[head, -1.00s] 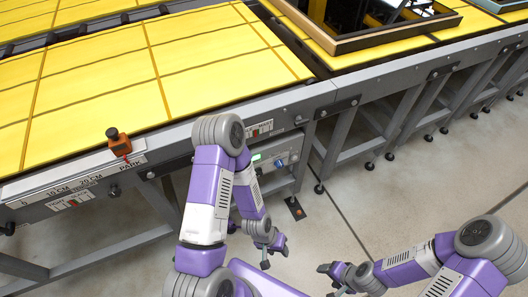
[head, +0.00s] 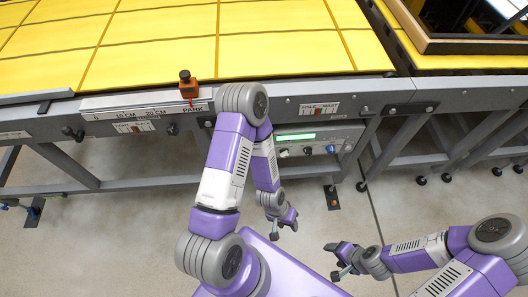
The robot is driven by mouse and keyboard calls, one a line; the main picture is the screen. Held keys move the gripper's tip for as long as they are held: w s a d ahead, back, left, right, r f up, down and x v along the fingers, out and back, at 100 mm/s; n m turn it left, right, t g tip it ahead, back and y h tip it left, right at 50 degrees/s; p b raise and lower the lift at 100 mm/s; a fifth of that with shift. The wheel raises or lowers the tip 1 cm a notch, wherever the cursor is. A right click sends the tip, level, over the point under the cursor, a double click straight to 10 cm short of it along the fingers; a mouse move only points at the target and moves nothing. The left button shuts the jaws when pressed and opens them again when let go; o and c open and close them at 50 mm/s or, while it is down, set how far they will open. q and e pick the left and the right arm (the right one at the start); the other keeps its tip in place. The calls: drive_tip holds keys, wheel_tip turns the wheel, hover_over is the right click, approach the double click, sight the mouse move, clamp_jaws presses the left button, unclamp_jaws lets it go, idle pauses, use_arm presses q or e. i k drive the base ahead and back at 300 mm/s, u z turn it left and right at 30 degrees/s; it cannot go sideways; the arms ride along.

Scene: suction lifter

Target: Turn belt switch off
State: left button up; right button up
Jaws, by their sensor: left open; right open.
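A grey control box (head: 318,143) with a lit green display hangs under the yellow-topped bench's front rail. I cannot tell which of these is the belt switch. My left gripper (head: 284,229) is open and empty, below and in front of the control box. My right gripper (head: 334,262) is open and empty, lower right, apart from everything.
An orange block with a dark knob (head: 188,86) stands at the PARK end of a scale strip (head: 145,105). The yellow bench top (head: 270,45) spans the back. A dark-rimmed frame (head: 470,46) is at upper right. Open floor (head: 405,215) lies in front.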

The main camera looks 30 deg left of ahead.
sight(285, 153)
drive_tip(key=u, duration=0.9)
drive_tip(key=k, duration=1.25)
drive_tip(key=u, duration=0.75)
drive_tip(key=i, duration=1.7)
drive_tip(key=z, duration=1)
